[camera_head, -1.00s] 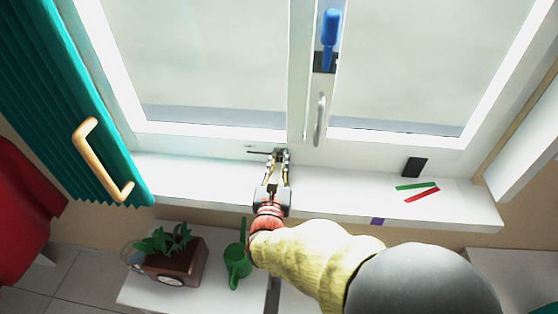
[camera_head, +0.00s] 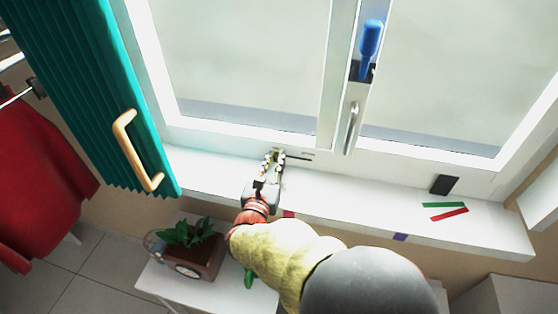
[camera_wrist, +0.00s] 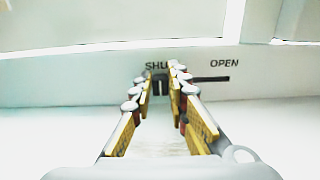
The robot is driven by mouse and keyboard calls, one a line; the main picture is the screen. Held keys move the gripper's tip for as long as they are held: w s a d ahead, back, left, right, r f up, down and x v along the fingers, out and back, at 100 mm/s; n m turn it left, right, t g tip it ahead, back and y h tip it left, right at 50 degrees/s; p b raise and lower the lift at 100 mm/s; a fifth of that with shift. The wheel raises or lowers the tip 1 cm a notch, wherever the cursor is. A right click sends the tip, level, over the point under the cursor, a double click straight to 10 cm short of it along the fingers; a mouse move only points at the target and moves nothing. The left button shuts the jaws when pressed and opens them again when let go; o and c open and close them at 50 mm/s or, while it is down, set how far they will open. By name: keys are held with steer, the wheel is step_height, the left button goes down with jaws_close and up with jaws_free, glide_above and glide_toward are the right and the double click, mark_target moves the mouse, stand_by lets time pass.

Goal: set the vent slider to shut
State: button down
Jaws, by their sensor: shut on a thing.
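The vent slider's dark knob (camera_wrist: 158,86) sits at the left end of its slot, below the partly hidden word SHUT. The bare slot (camera_wrist: 212,79) runs to the right of the knob under the word OPEN; it also shows in the head view (camera_head: 300,158). My gripper (camera_wrist: 160,77) is shut on the knob, one finger on each side of it. In the head view my gripper (camera_head: 274,155) is at the bottom window frame, just above the sill, and hides most of the knob.
The white sill (camera_head: 340,200) has a green strip (camera_head: 443,205) and a red strip (camera_head: 449,215) at right.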

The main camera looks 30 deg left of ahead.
steer(key=c, duration=1.7)
jaws_free()
steer(key=shift+s+a, duration=0.1)
steer(key=shift+a, duration=0.2)
steer(key=v, duration=1.2)
steer(key=shift+d, duration=0.1)
